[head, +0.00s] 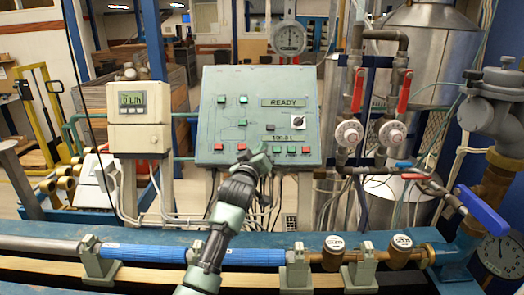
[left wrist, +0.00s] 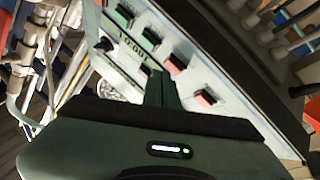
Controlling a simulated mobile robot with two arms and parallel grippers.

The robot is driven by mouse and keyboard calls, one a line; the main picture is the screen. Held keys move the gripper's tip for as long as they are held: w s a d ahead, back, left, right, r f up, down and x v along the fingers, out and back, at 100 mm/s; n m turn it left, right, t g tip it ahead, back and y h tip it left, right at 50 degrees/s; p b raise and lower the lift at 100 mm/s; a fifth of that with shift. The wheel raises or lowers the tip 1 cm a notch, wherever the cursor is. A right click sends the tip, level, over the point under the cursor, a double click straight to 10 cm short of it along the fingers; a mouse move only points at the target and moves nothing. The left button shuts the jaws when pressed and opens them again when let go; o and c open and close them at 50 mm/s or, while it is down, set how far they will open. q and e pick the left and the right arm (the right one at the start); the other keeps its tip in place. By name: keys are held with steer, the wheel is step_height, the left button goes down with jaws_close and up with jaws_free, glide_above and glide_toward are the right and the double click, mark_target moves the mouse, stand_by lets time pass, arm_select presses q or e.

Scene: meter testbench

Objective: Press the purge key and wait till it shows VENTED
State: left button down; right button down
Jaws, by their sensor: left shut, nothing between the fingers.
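A pale green control panel (head: 210,120) stands in the middle of the head view. Its upper display (head: 283,102) reads READY; a lower one (head: 283,138) seems to read 100.0 L. Green and red keys sit on its face, with a row along the bottom; I cannot read which is the purge key. My left gripper (head: 264,152) is shut and empty, its tip in front of the bottom row. Contact cannot be told. My right gripper is out of view.
A white meter box (head: 139,118) with a lit display stands left of the panel. Red-handled valves and gauges (head: 349,133) stand to the right. A pipe run with a blue section (head: 140,253) crosses in front, below the panel. A dark rotary knob (head: 298,120) sits on the panel.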

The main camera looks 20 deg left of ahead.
arm_select(q)
steer(key=shift+w+a+f, duration=0.1)
steer(key=shift+w+f, duration=0.2)
steer(key=shift+w, duration=0.05)
stand_by(0.7)
stand_by(0.4)
steer(key=shift+s+d+r+p, duration=0.2)
steer(key=shift+s+r+p, duration=0.35)
steer(key=shift+s+p, duration=0.05)
